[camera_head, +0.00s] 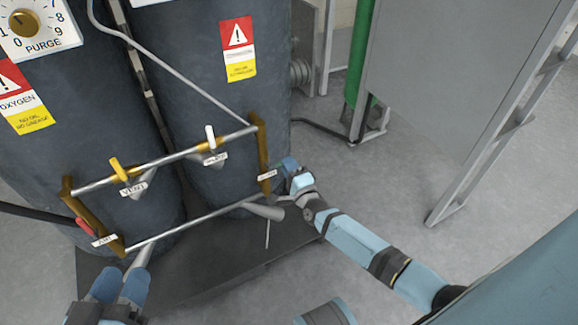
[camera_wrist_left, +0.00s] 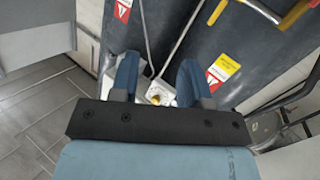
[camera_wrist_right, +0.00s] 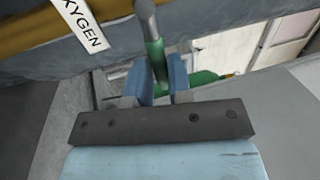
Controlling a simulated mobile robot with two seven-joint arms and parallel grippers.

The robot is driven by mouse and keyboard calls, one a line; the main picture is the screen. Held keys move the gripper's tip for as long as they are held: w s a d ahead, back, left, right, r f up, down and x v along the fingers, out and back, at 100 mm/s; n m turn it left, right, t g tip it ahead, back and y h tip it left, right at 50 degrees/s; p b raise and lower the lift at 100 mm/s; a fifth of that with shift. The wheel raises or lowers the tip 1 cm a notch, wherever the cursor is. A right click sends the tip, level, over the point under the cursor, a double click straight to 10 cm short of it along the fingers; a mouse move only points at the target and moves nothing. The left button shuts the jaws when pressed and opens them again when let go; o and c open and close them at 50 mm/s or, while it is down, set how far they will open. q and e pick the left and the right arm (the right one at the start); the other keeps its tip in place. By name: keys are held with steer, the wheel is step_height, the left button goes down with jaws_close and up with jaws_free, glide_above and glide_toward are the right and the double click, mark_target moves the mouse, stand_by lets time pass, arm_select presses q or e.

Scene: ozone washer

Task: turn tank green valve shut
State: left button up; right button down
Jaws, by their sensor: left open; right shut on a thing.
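The green valve (camera_wrist_right: 154,55) shows in the right wrist view as a green handle below a grey pipe stub. It is beside a white label whose visible letters read "XYGEN". My right gripper (camera_wrist_right: 162,82) is shut on the green handle, with one finger on each side. In the head view my right gripper (camera_head: 287,167) is at the right end of the tank pipe frame and hides the handle. My left gripper (camera_head: 121,285) is open and empty at the lower left, in front of the frame. It also shows in the left wrist view (camera_wrist_left: 160,82).
Two dark tanks (camera_head: 225,95) stand behind the pipe frame (camera_head: 195,222). The frame also has a yellow valve (camera_head: 118,169), a white valve (camera_head: 211,138) and a red valve (camera_head: 86,228). A grey panel (camera_head: 440,70) stands at the right. The floor below it is clear.

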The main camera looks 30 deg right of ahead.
steer(key=c, duration=1)
jaws_free()
steer(key=shift+c, duration=0.2)
arm_select(q)
steer(key=r+t+p, duration=0.1)
steer(key=r, duration=0.1)
steer(key=r+t+p, duration=0.1)
steer(key=r+p, duration=0.1)
steer(key=r, duration=0.1)
steer(key=shift+a+n, duration=0.2)
steer(key=shift+n, duration=0.1)
arm_select(e)
steer(key=s+f, duration=0.2)
steer(key=s, duration=1.1)
steer(key=shift+s+f, duration=0.3)
steer(key=shift+f, duration=0.05)
